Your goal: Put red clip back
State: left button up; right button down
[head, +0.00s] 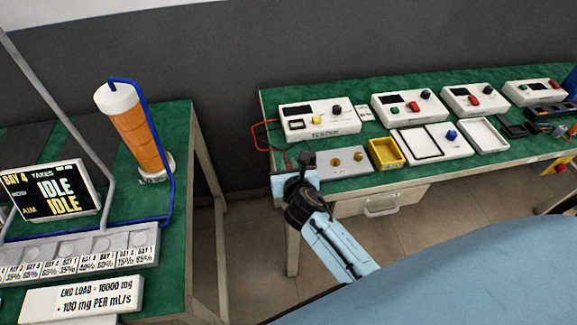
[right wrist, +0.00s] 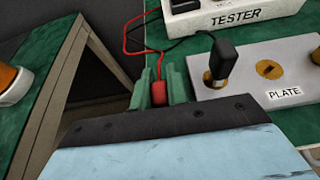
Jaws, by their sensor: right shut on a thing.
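My right gripper (right wrist: 161,90) is shut on the red clip (right wrist: 159,93), which sits between its two green fingers at the left front of the tester bench. In the head view the right gripper (head: 297,176) hides the clip. A red lead (right wrist: 126,38) runs from the clip back to the tester (right wrist: 240,14). The black clip (right wrist: 222,60) stands upright at the leftmost brass post of the metal plate (right wrist: 245,88). The tester also shows in the head view (head: 322,122), behind the plate (head: 346,169). My left gripper is not in view.
A yellow tray (head: 387,154) and a white panel (head: 430,142) stand right of the plate. More white devices (head: 409,107) line the back of the bench. A gap separates it from the left table, which holds an orange cylinder (head: 135,130) and a display (head: 50,190).

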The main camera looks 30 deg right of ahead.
jog(key=shift+f, duration=0.2)
jog(key=c, duration=1.4)
grip_release()
jog(key=shift+r, duration=0.1)
jog(key=shift+r, duration=0.15)
jog(key=p+v, duration=0.2)
jog(key=v, duration=1)
